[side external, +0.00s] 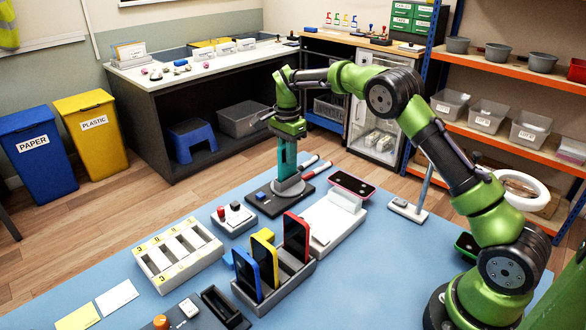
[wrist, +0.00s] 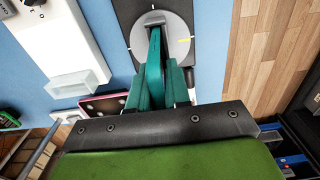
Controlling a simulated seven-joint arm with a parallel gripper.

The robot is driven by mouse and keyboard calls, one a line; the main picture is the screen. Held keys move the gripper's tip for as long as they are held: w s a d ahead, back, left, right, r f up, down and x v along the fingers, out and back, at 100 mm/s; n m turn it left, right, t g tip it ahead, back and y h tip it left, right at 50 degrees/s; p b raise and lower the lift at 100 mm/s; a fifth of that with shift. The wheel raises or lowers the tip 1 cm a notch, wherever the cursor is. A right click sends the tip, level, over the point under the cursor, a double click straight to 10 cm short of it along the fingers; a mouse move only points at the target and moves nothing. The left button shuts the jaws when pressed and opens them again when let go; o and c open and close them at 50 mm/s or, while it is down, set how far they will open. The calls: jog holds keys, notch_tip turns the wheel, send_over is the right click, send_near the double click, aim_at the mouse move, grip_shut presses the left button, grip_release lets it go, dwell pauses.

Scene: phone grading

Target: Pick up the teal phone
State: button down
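The teal phone (side external: 287,161) stands upright on its end on a round grey disc (side external: 292,187) of a dark stand on the blue table. In the wrist view the teal phone (wrist: 155,55) shows edge-on above the grey disc (wrist: 178,38). My gripper (side external: 288,138) points down over the stand. In the wrist view the fingers of my gripper (wrist: 155,90) flank the phone closely, with no clear gap. The phone's foot looks at the disc; I cannot tell whether it is lifted. My gripper hides the phone's upper end.
Blue (side external: 246,276), yellow (side external: 265,257) and red (side external: 296,236) phones stand in a grey rack (side external: 300,281) nearby. A pink-edged phone (side external: 352,184) lies right of the stand. A white tray (side external: 327,222) lies in front.

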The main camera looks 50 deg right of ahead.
jog(key=shift+r, duration=0.15)
jog(key=shift+r, duration=2.2)
